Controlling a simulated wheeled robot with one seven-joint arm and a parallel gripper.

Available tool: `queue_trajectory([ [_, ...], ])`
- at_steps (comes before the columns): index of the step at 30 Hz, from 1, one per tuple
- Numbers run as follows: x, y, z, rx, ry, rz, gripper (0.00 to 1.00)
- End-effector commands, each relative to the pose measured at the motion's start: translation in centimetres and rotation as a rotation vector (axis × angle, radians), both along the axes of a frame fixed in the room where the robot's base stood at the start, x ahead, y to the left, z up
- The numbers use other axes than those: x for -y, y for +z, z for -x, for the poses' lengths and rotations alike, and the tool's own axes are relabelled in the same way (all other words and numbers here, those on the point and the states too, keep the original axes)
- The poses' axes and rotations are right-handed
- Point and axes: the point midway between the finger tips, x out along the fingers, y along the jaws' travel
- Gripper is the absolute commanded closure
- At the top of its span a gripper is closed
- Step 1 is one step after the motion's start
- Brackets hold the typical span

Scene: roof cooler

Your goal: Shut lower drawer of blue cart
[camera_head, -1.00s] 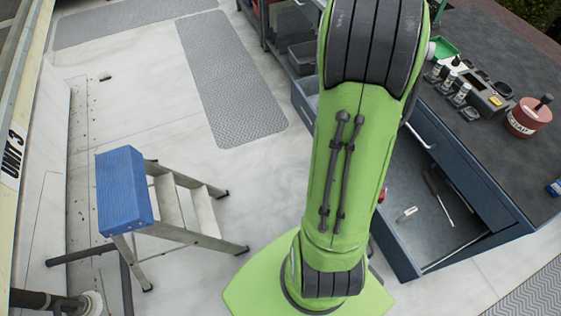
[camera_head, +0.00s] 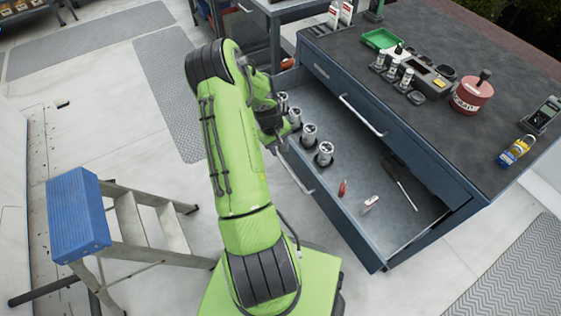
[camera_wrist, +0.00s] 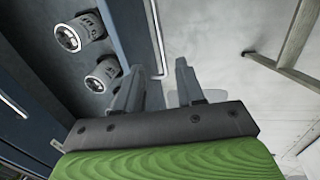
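The blue cart (camera_head: 440,160) stands at the right in the head view. Its lower drawer (camera_head: 345,232) is pulled well out, and its long bar handle (camera_head: 296,175) runs along the front. In the wrist view the drawer handle (camera_wrist: 154,30) ends near the gap between my fingers; I cannot tell if they touch it. My gripper (camera_wrist: 160,68) is open, with its two fingers apart and nothing held between them. In the head view my gripper (camera_head: 272,138) is at the drawer's far front part, partly hidden by my arm.
The drawer holds several silver cylinders (camera_head: 309,134), a red item (camera_head: 342,188) and a screwdriver (camera_head: 402,186). The upper drawer handle (camera_head: 362,115) is on a shut front. A blue-topped step ladder (camera_head: 78,215) stands at the left. Floor in front of the drawer is partly clear.

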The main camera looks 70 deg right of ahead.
Motion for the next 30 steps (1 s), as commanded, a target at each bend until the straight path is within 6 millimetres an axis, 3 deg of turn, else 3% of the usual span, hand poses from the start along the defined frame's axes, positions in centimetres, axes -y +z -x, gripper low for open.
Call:
queue_trajectory([
  [3,0.4,-3.5,0.4,-0.002,-0.001,-0.003,0.62],
  [10,1.1,-8.3,1.0,0.000,0.000,-0.001,0.62],
  [15,1.4,-9.6,1.2,0.002,-0.001,0.001,0.62],
  [22,1.4,-9.6,1.1,0.002,-0.001,0.001,0.62],
  [30,1.4,-9.6,1.1,0.001,0.000,0.001,1.00],
])
